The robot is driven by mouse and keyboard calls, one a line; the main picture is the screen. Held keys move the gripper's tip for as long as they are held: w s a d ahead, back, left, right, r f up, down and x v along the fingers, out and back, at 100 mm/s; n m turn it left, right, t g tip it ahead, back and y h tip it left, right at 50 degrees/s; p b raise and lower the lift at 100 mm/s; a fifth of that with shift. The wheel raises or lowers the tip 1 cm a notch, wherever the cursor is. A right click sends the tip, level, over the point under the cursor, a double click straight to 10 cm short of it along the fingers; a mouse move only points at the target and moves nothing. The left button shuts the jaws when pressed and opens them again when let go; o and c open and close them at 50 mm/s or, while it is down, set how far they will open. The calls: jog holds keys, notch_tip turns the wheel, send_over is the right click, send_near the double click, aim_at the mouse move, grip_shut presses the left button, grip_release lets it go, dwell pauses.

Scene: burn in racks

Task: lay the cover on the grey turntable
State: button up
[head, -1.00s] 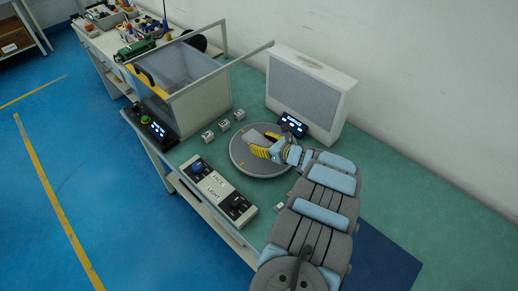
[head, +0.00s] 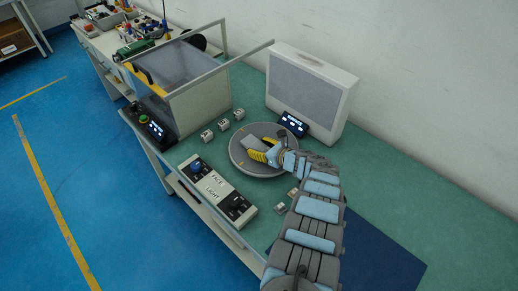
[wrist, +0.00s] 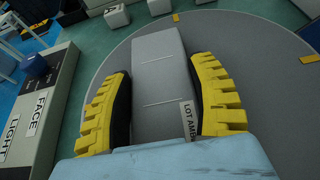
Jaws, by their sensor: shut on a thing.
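The cover (wrist: 160,72) is a flat grey rectangular piece with thin light lines across it and a small tag reading "LOT AMB". My gripper (wrist: 165,100) is shut on it, one yellow-toothed finger along each side. The grey turntable (wrist: 255,75) is a round disc under and around the cover. In the head view my gripper (head: 264,149) is over the middle of the turntable (head: 243,166), with the cover (head: 256,143) between its fingers. I cannot tell whether the cover touches the disc.
A control box marked FACE and LIGHT (head: 217,189) lies front-left of the turntable. Several small white blocks (head: 223,124) sit behind-left. A large grey-faced panel (head: 310,93) and a small dark display (head: 293,124) stand behind. A clear-walled chamber (head: 185,88) is further left.

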jog(key=shift+f, duration=0.15)
jog(key=o, duration=1.2)
jog(key=shift+o, duration=0.2)
jog(key=shift+r, duration=0.25)
jog(key=p+v, duration=0.3)
jog(key=v, duration=0.8)
jog(key=shift+d, duration=0.15)
jog(key=shift+s+d, duration=0.2)
jog(key=shift+s, duration=0.1)
